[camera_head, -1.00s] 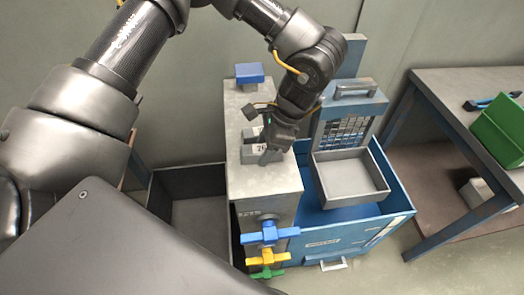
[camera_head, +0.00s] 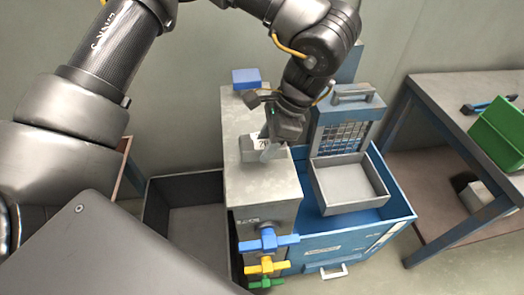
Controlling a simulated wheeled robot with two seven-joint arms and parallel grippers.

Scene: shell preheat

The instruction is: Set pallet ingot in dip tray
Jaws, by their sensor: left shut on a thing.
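A grey ingot with a white number label (camera_head: 247,148) is at the top of the grey block-shaped stand (camera_head: 265,185). My left gripper (camera_head: 270,146) comes down from above and is shut on the ingot, hiding its right part. I cannot tell whether the ingot touches the stand top or is slightly above it. A shallow grey tray (camera_head: 350,208), which looks like the dip tray, is empty and sits to the right of the gripper in the blue open-topped unit (camera_head: 400,205). My right gripper is not in view.
A mesh panel with a handle (camera_head: 352,105) stands behind the tray. Blue, yellow and green valves (camera_head: 266,268) stick out from the stand's front. A dark open bin (camera_head: 150,205) is on the left. A table (camera_head: 440,85) with a green crate (camera_head: 500,130) is on the right.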

